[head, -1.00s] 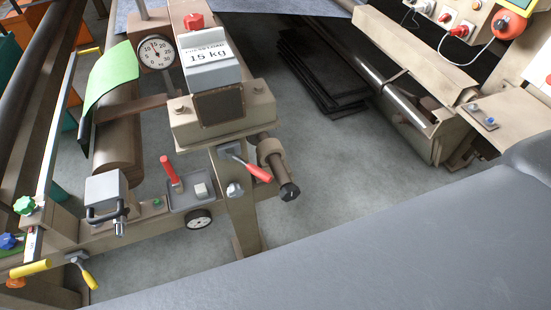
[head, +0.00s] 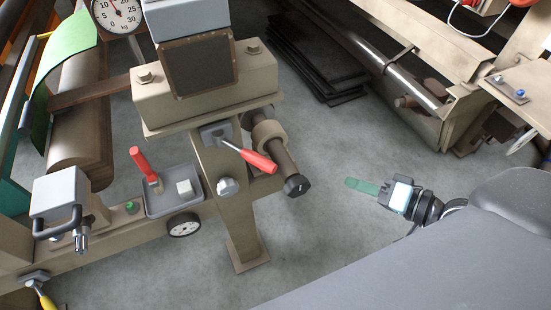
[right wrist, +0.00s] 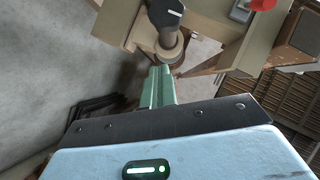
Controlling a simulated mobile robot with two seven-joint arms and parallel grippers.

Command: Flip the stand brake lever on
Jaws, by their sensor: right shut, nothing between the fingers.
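A lever with a red grip (head: 258,161) sits on a grey plate (head: 216,133) on the stand's upright post (head: 236,215). Its grip slants down to the right, in front of a roller shaft with a black end knob (head: 297,185). My right gripper (head: 350,183) is to the right of the lever and knob, apart from both, its green fingers pointing left. In the right wrist view the fingers (right wrist: 158,75) are shut and empty, with the black knob (right wrist: 165,12) beyond them. A red part (right wrist: 262,4) shows at the top edge, too cropped to identify. My left gripper is out of view.
A grey tray (head: 160,205) holds a red-handled tool (head: 143,164) and a white block (head: 185,188). A yellow-handled lever (head: 47,300) is at lower left. Black sheets (head: 318,70) lie on the floor behind. Bare floor lies between post and gripper.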

